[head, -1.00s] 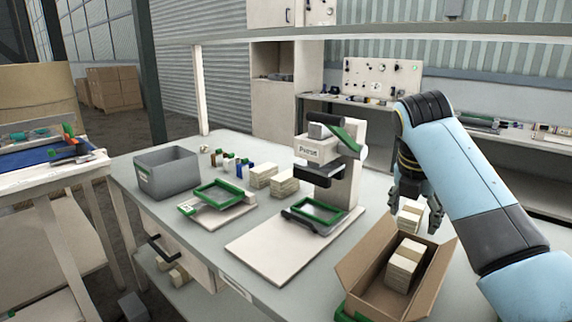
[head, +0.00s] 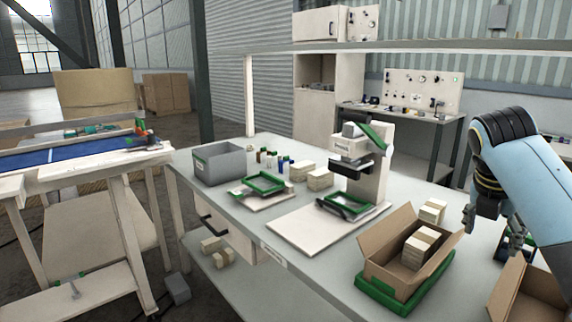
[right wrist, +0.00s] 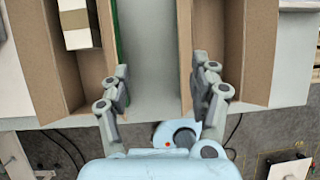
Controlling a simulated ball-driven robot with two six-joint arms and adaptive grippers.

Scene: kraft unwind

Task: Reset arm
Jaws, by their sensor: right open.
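My right gripper (head: 497,237) hangs open and empty on the right of the bench, to the right of the open cardboard box (head: 376,268). In the right wrist view, its two fingers (right wrist: 165,78) are spread apart above a bare grey strip, with cardboard walls on both sides. Banded cream stacks (head: 418,248) sit in the box. Another banded stack (head: 432,211) stands just beyond its back right corner, apart from the gripper. A stack also shows in the right wrist view (right wrist: 77,18). My left gripper is not in view.
A second cardboard box (head: 535,303) is at the lower right, partly cut off. A green tray (head: 393,297) lies under the first box. A press (head: 372,172), a grey bin (head: 220,163) and more stacks (head: 320,179) stand farther left. Bench front is clear.

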